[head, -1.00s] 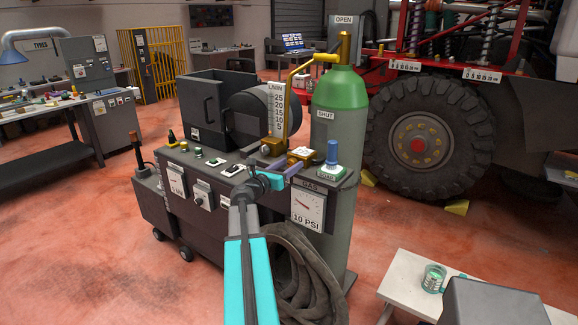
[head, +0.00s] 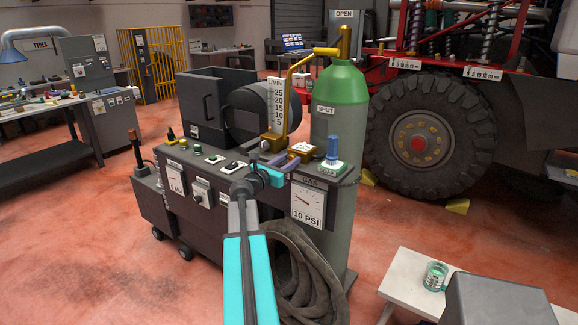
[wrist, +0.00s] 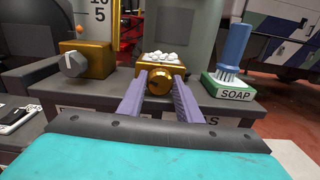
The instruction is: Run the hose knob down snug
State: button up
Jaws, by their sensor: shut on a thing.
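The hose knob (wrist: 160,80) is a small brass round knob on the front of a brass block (wrist: 163,65), with white foam-like lumps on the block's top. In the head view the brass block (head: 301,150) sits on the cart's top edge. My gripper (wrist: 160,86) has its two purple fingers on either side of the knob and is shut on it. In the head view my gripper (head: 283,161) reaches the front of the block, and the knob itself is hidden there by the gripper.
A soap pot (wrist: 229,87) with a blue-handled brush stands just right of the block. Left of it is another brass block with a grey knob (wrist: 75,63) under a scale. A green gas bottle (head: 340,85) stands behind. A coiled hose (head: 300,275) hangs below my arm.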

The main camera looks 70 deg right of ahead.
jog(key=m+b, duration=0.4)
jog(key=shift+s+f, duration=0.1)
jog(key=shift+a, duration=0.1)
dwell(0.3)
jog(key=o, duration=1)
jog(key=shift+o, duration=0.2)
jog(key=b+v, duration=0.2)
jog(key=v, duration=1.1)
jog(key=shift+a+b, duration=0.35)
jog(key=shift+a, duration=0.05)
